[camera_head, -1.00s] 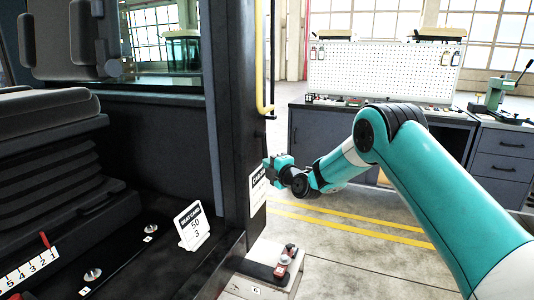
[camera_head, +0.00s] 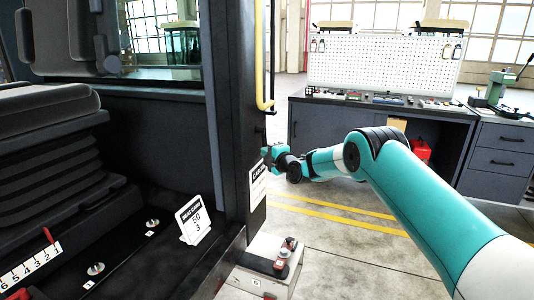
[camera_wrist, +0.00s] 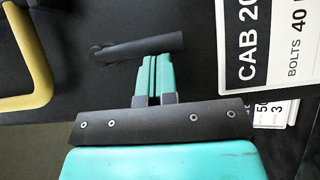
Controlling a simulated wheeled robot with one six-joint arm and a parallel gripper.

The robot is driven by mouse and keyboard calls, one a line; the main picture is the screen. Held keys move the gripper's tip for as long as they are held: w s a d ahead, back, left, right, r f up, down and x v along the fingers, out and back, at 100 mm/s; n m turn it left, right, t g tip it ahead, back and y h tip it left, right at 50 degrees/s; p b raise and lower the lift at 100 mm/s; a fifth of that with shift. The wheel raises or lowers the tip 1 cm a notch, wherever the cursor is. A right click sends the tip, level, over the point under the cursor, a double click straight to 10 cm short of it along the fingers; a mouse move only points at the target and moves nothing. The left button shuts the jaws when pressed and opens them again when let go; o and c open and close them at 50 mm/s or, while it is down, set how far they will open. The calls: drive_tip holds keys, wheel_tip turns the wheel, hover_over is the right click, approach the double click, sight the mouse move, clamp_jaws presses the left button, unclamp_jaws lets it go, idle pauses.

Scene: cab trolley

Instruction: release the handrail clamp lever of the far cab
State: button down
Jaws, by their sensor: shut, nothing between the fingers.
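The clamp lever, a dark grey bar (camera_wrist: 138,47), shows in the wrist view in front of the black cab pillar, with its bent end at the left. The yellow handrail (camera_wrist: 30,85) is to its left in the wrist view and runs up the pillar in the head view (camera_head: 259,55). My gripper (camera_wrist: 153,58) has its teal fingers together and empty. Their tips overlap the lower edge of the lever's right half; I cannot tell whether they touch it. In the head view my gripper (camera_head: 266,154) is beside the pillar, below the handrail, and the lever is not clear.
A cab card (camera_wrist: 262,45) is close at the right of my fingers. The black pillar (camera_head: 235,100) stands at the left of my gripper. A workbench (camera_head: 330,135) stands behind; the floor right of the cab is open.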

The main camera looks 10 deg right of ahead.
drive_tip(key=shift+f, duration=0.1)
drive_tip(key=shift+w+d+f+b, duration=0.1)
drive_tip(key=shift+b, duration=1)
